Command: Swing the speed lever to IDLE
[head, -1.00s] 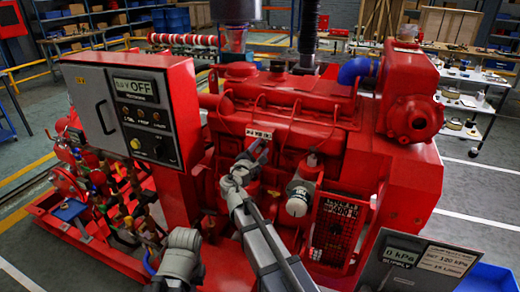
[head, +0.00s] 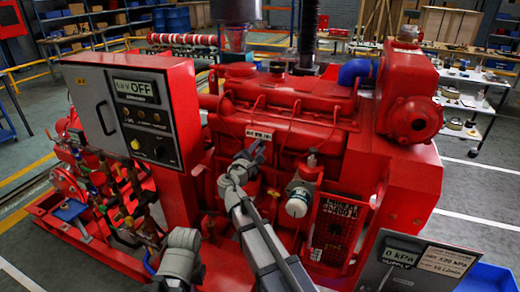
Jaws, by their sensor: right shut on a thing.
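The red diesel engine (head: 290,105) fills the middle of the head view. A small pale label plate (head: 259,135) is on its side, just above my right gripper (head: 254,150). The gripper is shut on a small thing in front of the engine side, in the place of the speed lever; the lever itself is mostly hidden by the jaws. The lever's exact angle cannot be told. My left arm shows at the bottom, left of centre; its gripper's jaws are not visible.
A grey control panel (head: 143,115) reading OFF stands left of the engine. A supply gauge panel (head: 415,262) reading 0 kPa is at the lower right, beside a blue bin (head: 488,278). A filter canister (head: 298,197) sits right of my right gripper.

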